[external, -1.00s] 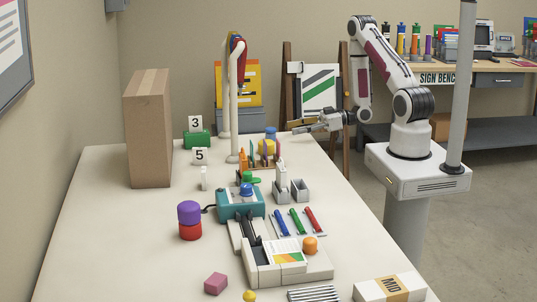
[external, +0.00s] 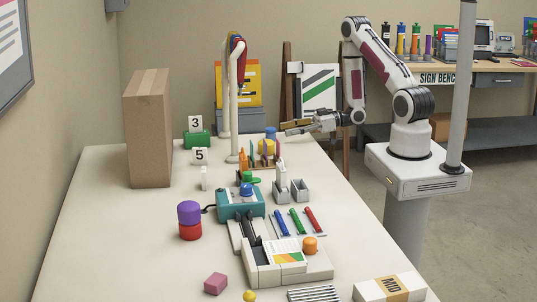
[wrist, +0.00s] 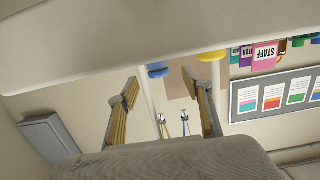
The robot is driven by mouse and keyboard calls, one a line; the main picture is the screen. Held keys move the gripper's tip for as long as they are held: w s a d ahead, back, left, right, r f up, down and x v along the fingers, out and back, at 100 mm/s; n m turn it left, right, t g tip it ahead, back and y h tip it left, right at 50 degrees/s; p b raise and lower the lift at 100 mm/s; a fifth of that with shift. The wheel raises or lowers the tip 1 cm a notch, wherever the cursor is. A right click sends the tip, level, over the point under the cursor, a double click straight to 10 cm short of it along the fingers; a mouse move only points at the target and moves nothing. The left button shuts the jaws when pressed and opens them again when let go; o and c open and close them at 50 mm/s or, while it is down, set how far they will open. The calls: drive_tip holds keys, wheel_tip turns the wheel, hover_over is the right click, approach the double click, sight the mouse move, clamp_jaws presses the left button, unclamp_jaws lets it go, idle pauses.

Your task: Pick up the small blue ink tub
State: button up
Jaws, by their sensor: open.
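In the wrist view, which looks upside down, a blue round thing (wrist: 158,70) shows beyond and between my fingers, probably the same tub. My gripper (external: 289,129) is open and empty, pointing left, just right of the blue tub and apart from it. Its two spread fingers also show in the wrist view (wrist: 160,86).
A teal device with a blue dome (external: 246,189) sits nearer, and a tall cardboard box (external: 147,130) at left.

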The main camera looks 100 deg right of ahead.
sight(271, 135)
drive_tip(key=shift+w, duration=0.15)
drive_tip(key=shift+w+d+f, duration=0.1)
drive_tip(key=shift+w+f, duration=0.1)
drive_tip(key=shift+w, duration=0.6)
drive_tip(key=shift+w+d+f, duration=0.1)
drive_tip(key=shift+w+f, duration=0.15)
drive_tip(key=shift+w, duration=0.55)
drive_tip(key=shift+w+d+f, duration=0.1)
drive_tip(key=shift+w+f, duration=0.1)
drive_tip(key=shift+w, duration=0.6)
drive_tip(key=c, duration=1.2)
